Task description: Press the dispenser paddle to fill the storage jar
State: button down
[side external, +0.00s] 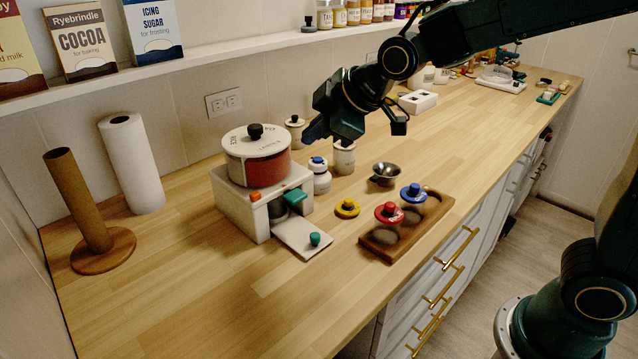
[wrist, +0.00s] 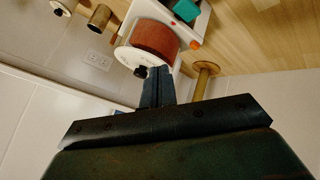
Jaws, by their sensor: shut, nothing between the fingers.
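The dispenser (side external: 233,208) is a white stand carrying a red-filled drum with a white lid and black knob; it also shows in the wrist view (wrist: 158,38). Its green paddle (side external: 295,197) sticks out at the front, beside an orange button (side external: 255,196). The paddle also shows at the top of the wrist view (wrist: 187,10). A greyish shape, partly hidden, is under the paddle; I cannot tell whether it is the storage jar. My gripper (side external: 310,134) is shut and empty, above and right of the drum, apart from the paddle. Its fingers (wrist: 158,84) show together in the wrist view.
A white plate with a green knob (side external: 315,239) extends from the dispenser's front. A blue-lidded white jar (side external: 321,181), a yellow lid (side external: 347,208), a metal bowl (side external: 385,174) and a wooden tray (side external: 434,215) with lids stand to the right. A brown tube (side external: 79,200) and paper roll (side external: 131,165) stand left.

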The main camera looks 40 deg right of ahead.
aim_at(293, 193)
jog(key=shift+w+a+f+n, duration=0.3)
jog(key=shift+w+a, duration=0.1)
jog(key=shift+w, duration=0.25)
jog(key=shift+w+a+f+n, duration=0.15)
jog(key=shift+w+a+n, duration=0.2)
jog(key=shift+w, duration=0.25)
jog(key=shift+f, duration=0.15)
jog(key=shift+f, duration=4.25)
jog(key=shift+f, duration=0.2)
jog(key=shift+f, duration=0.25)
jog(key=shift+f, duration=0.75)
jog(key=shift+r, duration=1.2)
jog(key=shift+r, duration=0.1)
